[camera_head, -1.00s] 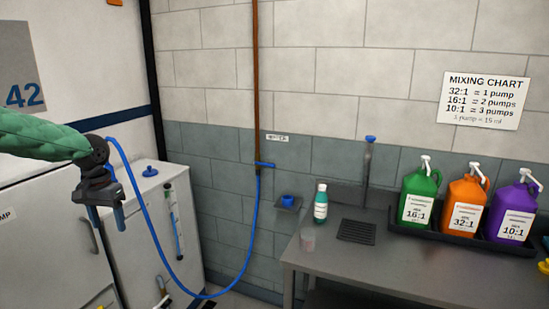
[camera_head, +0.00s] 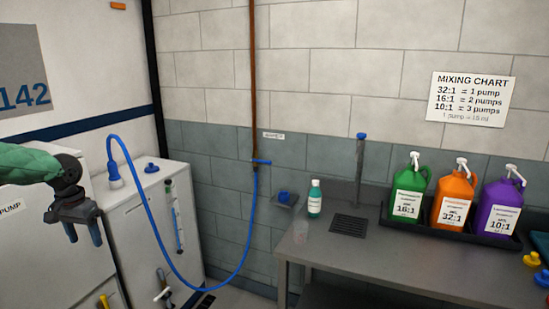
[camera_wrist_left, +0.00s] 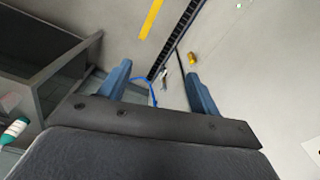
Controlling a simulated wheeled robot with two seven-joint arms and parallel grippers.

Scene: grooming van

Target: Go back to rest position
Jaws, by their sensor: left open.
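My left gripper (camera_head: 84,236) is at the left edge of the head view, in front of the white cabinets. Its fingers point down, spread apart and empty. In the left wrist view the two blue fingers (camera_wrist_left: 160,92) stand apart with nothing between them but the floor and distant items far below. My right gripper is not in view.
A blue hose (camera_head: 166,262) loops from the white cabinet (camera_head: 145,225) to a wall pipe (camera_head: 254,80).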

